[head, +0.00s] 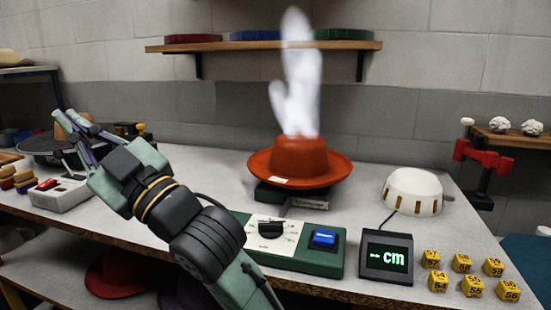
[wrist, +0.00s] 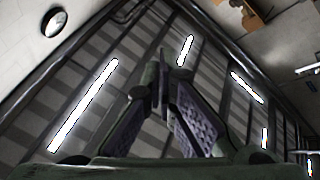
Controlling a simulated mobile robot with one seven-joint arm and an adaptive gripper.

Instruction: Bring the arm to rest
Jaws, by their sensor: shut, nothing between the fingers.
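My arm rises from the bottom of the head view and leans to the left over the bench. My gripper (head: 66,118) is at its upper left end, raised and pointing up and left. In the wrist view my gripper (wrist: 161,55) has its fingertips together, with nothing between them. The wrist camera looks up at the ceiling and its lights. A red-orange hat (head: 299,160) sits on a low green stand in the middle of the bench, well to the right of my gripper. White steam rises above the hat.
A green control box (head: 285,258) with a black knob and blue button, a cm display (head: 387,257), yellow numbered blocks (head: 474,286) and a white dome (head: 412,190) stand on the bench. A red clamp (head: 487,155) is at the right. A shelf (head: 265,46) hangs behind. A white switch box (head: 59,193) lies below my gripper.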

